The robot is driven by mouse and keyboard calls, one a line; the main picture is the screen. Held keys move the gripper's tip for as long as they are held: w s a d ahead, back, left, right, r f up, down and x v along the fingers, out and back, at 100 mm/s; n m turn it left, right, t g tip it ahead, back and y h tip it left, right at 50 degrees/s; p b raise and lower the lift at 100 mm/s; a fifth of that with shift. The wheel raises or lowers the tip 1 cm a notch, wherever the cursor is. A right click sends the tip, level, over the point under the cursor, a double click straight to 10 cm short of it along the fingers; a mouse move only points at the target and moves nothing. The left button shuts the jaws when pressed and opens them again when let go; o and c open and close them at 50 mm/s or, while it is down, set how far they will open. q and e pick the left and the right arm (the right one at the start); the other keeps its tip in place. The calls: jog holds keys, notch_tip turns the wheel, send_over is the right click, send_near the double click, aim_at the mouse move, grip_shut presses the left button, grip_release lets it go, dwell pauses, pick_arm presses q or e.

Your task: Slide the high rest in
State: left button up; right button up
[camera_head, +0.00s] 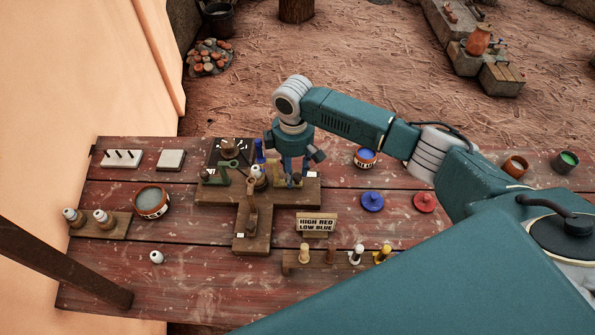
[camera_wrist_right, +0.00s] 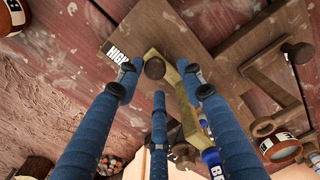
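A cross-shaped wooden stand (camera_head: 255,228) lies on the table. On its right arm a yellowish rest (camera_head: 279,176) shows partly behind my right gripper, beside a white label. The wrist view shows the label HIGH (camera_wrist_right: 118,56), a dark round knob (camera_wrist_right: 154,68) and the yellowish rest's long edge (camera_wrist_right: 188,118). My right gripper (camera_head: 294,180) points down over this rest. Its three blue fingers stand apart around the knob, with no clear grip; whether they touch is unclear. A green rest (camera_head: 217,177) stands on the stand's left arm. My left gripper is not in view.
A sign reading HIGH RED LOW BLUE (camera_head: 316,224) and a peg rack (camera_head: 338,264) stand in front. A blue lid (camera_head: 372,202), a red lid (camera_head: 424,203) and a blue pot (camera_head: 365,158) lie right. A bowl (camera_head: 152,202) stands left. A dark beam (camera_head: 60,264) crosses the left foreground.

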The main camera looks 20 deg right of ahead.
jog(key=shift+f, duration=0.1)
jog(key=shift+r, duration=0.25)
notch_tip(320, 180, up, 12)
jog(key=shift+f, duration=0.2)
jog(key=shift+a, duration=0.1)
dwell(0.5)
